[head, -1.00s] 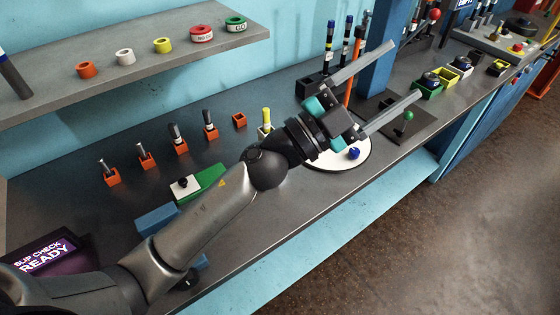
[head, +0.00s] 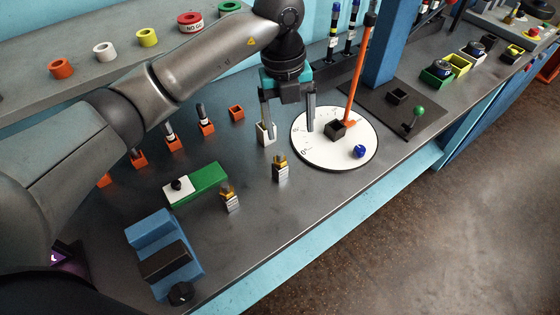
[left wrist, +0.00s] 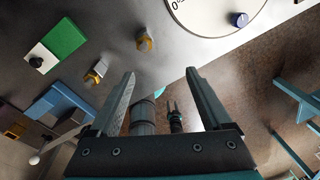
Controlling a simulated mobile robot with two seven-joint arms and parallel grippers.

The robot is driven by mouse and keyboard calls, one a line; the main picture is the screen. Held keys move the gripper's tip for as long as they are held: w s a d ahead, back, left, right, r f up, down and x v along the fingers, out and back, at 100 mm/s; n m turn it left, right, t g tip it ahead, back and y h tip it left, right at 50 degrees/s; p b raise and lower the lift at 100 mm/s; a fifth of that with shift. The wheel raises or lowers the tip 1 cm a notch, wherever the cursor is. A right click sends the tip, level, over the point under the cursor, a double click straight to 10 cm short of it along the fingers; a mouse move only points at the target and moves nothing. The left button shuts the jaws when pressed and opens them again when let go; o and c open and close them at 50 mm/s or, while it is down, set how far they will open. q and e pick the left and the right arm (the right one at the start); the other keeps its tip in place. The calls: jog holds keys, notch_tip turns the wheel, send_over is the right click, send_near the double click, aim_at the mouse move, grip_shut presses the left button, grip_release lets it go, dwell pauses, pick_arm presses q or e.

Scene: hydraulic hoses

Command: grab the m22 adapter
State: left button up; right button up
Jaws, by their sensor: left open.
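Two small upright fittings with grey bodies and brass-coloured tops stand on the grey bench in the head view, one nearer the front (head: 230,198) and one further right (head: 281,167). They also show in the left wrist view, one at left (left wrist: 97,72) and one near the top (left wrist: 145,42). No readable label shows which piece is the m22 adapter. My left gripper (head: 289,120) is open and empty, pointing down behind the right fitting, beside a pale holder (head: 266,134). Its two spread fingers show in the left wrist view (left wrist: 160,74). My right gripper is out of view.
A white dial plate (head: 310,155) with an orange rod (head: 359,75) and a blue knob (head: 360,151) lies right of the gripper. A green and white block (head: 208,178) and a blue fixture (head: 152,228) stand left. The bench front is clear.

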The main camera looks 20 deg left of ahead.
aim_at(280, 159)
pick_arm(q)
jog(key=shift+y, duration=0.6)
jog(key=f, duration=0.5)
jog(key=a+f, duration=0.1)
jog(key=f, duration=0.3)
jog(key=a+f, duration=0.1)
jog(key=f, duration=0.4)
jog(key=shift+w+f+b, duration=0.2)
jog(key=shift+f+b, duration=0.1)
jog(key=shift+f, duration=0.05)
jog(key=shift+c, duration=0.3)
grip_shut()
jog(key=shift+r+n, duration=0.1)
jog(key=shift+n, duration=0.2)
